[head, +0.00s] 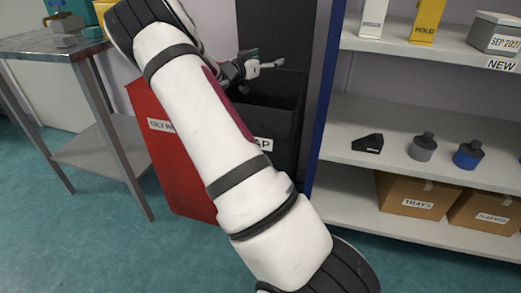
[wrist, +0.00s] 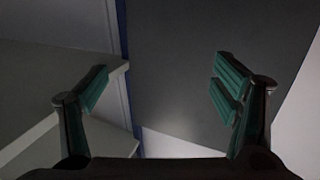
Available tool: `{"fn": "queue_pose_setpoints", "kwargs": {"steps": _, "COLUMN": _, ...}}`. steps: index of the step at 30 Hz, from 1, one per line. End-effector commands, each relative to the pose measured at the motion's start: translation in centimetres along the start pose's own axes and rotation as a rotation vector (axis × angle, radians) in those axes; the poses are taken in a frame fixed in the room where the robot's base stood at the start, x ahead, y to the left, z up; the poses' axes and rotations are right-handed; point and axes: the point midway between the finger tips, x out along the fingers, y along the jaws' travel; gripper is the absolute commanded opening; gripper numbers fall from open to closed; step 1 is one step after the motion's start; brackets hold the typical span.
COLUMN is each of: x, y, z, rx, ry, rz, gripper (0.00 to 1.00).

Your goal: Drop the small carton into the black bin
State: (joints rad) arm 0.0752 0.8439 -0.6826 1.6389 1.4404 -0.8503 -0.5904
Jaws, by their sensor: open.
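The black bin (head: 286,128) stands between a red bin and the shelf unit, with a dark upright panel behind it. My arm hides its left part and most of its label. My gripper (head: 268,60) is above the bin's opening, in front of the panel. In the wrist view my gripper (wrist: 162,88) is open, its two green-padded fingers wide apart with nothing between them. I see no carton in the gripper or in the visible part of the bin. The bin's floor is dark and mostly hidden.
The red bin (head: 182,165) is left of the black bin, partly behind my arm. A metal table (head: 50,43) stands at the far left. The shelf unit (head: 340,108) at right holds a white carton (head: 373,17), a yellow carton (head: 427,20), bottles and brown boxes.

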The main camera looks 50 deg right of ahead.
Motion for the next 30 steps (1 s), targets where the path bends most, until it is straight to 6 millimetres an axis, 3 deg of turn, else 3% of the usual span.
{"fn": "queue_pose_setpoints", "kwargs": {"steps": 6, "x": 0.0, "y": 0.0, "z": -3.9, "rx": 0.004, "ry": 0.000, "rz": 0.000, "gripper": 0.81}}
{"fn": "queue_pose_setpoints", "kwargs": {"steps": 12, "x": 0.0, "y": 0.0, "z": -5.7, "rx": 0.001, "ry": 0.000, "rz": 0.000, "gripper": 0.81}}
{"fn": "queue_pose_setpoints", "kwargs": {"steps": 30, "x": -0.1, "y": -0.1, "z": -5.9, "rx": 0.003, "ry": -0.004, "rz": -0.005, "gripper": 0.81}}
